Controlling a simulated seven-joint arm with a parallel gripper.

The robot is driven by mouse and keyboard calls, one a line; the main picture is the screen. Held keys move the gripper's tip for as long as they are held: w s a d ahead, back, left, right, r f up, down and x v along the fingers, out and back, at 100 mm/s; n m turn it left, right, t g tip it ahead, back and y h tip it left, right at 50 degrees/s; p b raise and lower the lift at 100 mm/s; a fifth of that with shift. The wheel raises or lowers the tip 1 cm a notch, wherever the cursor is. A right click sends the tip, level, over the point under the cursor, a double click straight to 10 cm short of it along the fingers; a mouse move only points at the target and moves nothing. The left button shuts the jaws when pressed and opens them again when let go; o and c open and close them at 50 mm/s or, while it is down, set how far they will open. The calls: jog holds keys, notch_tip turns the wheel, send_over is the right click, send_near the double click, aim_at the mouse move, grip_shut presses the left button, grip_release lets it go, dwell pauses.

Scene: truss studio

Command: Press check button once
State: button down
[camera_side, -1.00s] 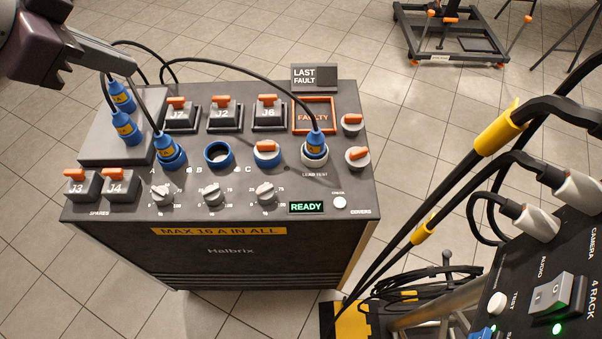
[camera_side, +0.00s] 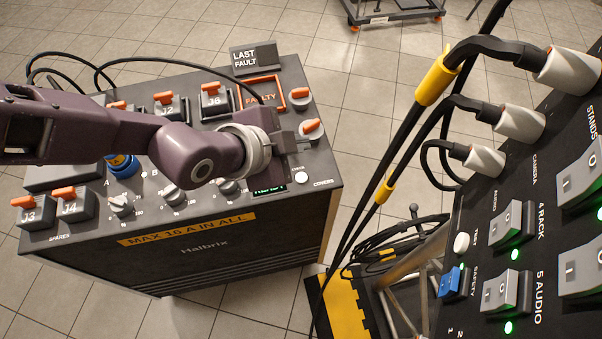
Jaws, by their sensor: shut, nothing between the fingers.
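The display is partly covered by my arm. My gripper (camera_side: 306,142) is shut and empty. It shows just above the check button in the picture, over the right part of the panel. I cannot tell its exact height, and no contact with the button shows. My arm and gripper hide the lamp test socket, much of the socket row and part of the FAULTY display (camera_side: 262,94).
Dials (camera_side: 121,205) line the front. A cable arches over the panel's back. A second switch panel (camera_side: 480,230) with thick cables fills the right side.

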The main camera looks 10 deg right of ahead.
aim_at(298, 180)
jog(key=shift+f, duration=4.35)
jog(key=shift+f, duration=0.4)
jog(key=shift+f, duration=0.45)
jog(key=shift+r, duration=0.85)
